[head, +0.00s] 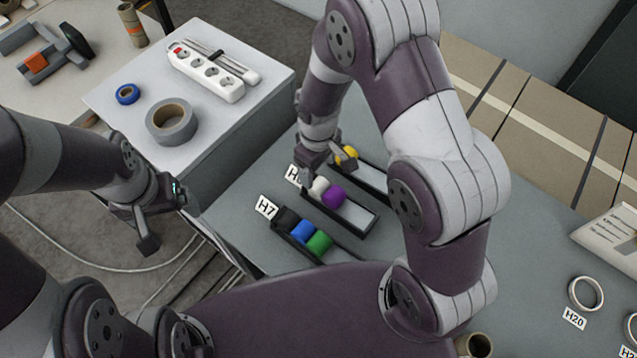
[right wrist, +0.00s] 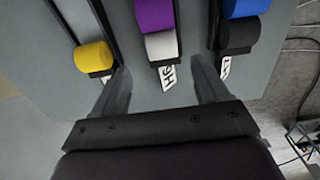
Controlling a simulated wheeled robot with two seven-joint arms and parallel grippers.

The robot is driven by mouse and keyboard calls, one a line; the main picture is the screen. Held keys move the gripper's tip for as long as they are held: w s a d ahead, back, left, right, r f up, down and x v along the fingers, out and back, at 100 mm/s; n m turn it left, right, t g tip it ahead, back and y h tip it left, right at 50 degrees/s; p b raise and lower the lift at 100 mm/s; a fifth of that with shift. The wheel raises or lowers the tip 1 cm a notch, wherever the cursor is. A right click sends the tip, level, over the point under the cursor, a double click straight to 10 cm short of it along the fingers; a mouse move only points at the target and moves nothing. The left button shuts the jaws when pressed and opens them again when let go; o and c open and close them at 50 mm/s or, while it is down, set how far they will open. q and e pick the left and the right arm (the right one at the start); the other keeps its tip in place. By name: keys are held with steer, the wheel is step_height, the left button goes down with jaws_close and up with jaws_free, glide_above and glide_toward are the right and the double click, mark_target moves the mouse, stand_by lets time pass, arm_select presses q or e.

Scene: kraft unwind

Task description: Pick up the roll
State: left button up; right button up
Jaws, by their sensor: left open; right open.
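Small rolls lie in narrow dark trays on the grey table. A white roll (head: 318,186) and a purple roll (head: 334,196) share the middle tray (head: 359,219). A yellow roll (head: 347,155) lies in the tray behind. Black (head: 287,218), blue (head: 302,231) and green (head: 319,243) rolls fill the H7 tray. My right gripper (head: 325,170) is open above the middle tray's label end. In the right wrist view, the white roll (right wrist: 161,46) appears between the open fingers (right wrist: 160,72), with purple (right wrist: 154,14) beyond it. My left gripper (head: 168,222) is open and empty, left of the table.
A light-topped box (head: 225,125) at upper left carries a grey tape roll (head: 171,122), a blue ring (head: 128,94) and a power strip (head: 206,75). White rings (head: 585,293) lie at far right. My right arm crosses above the table.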

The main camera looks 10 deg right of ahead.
mark_target(319, 184)
steer(key=f, duration=0.2)
steer(key=s+f+p, duration=0.1)
steer(key=f, duration=0.1)
steer(key=shift+f, duration=0.6)
steer(key=shift+w, duration=0.1)
steer(key=shift+c, duration=1.3)
steer(key=c, duration=0.9)
